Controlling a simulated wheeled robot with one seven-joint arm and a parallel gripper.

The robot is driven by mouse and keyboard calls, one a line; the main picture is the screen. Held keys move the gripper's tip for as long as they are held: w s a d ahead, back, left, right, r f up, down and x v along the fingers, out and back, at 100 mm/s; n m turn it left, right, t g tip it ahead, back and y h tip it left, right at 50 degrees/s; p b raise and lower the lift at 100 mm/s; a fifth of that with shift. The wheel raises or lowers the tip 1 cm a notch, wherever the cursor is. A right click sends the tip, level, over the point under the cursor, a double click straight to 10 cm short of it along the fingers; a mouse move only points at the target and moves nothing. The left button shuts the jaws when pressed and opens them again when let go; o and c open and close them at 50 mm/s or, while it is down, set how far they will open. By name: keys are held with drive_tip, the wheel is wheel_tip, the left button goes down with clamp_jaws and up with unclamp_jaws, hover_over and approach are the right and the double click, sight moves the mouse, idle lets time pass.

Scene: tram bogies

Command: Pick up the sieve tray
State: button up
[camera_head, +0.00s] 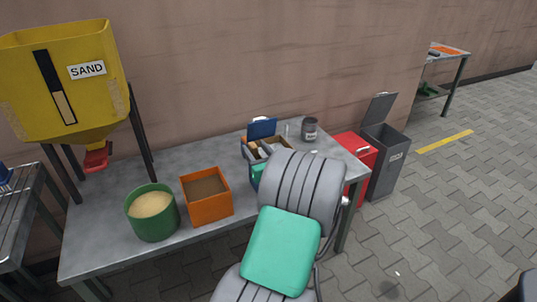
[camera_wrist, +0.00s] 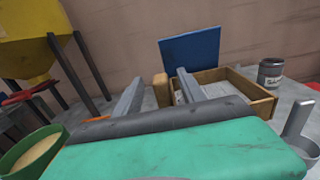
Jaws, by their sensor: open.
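A shallow wooden-framed tray (camera_wrist: 248,91) with a pale grey inside lies on the table; it looks like the sieve tray, though I cannot see a mesh clearly. In the head view it is partly hidden behind my arm. My gripper (camera_wrist: 160,76) is open, with its two grey fingers pointing toward the tray's left part. A tan wooden piece (camera_wrist: 161,90) shows between the fingers; I cannot tell whether it belongs to the tray. Nothing is held. In the head view my gripper (camera_head: 256,149) is at the tray, mostly hidden by my arm.
A blue panel (camera_head: 262,129) stands behind the tray, and a grey jar (camera_head: 309,129) to its right. An orange box (camera_head: 207,211) and green sand bucket (camera_head: 144,229) stand left on the grey table (camera_head: 96,249). A yellow sand hopper (camera_head: 45,95) overhangs the left end. Bins stand right.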

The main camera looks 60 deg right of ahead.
drive_tip(key=x, duration=0.2)
drive_tip(key=shift+w+d, duration=0.2)
drive_tip(key=shift+w, duration=0.05)
drive_tip(key=shift+c, duration=0.4)
clamp_jaws()
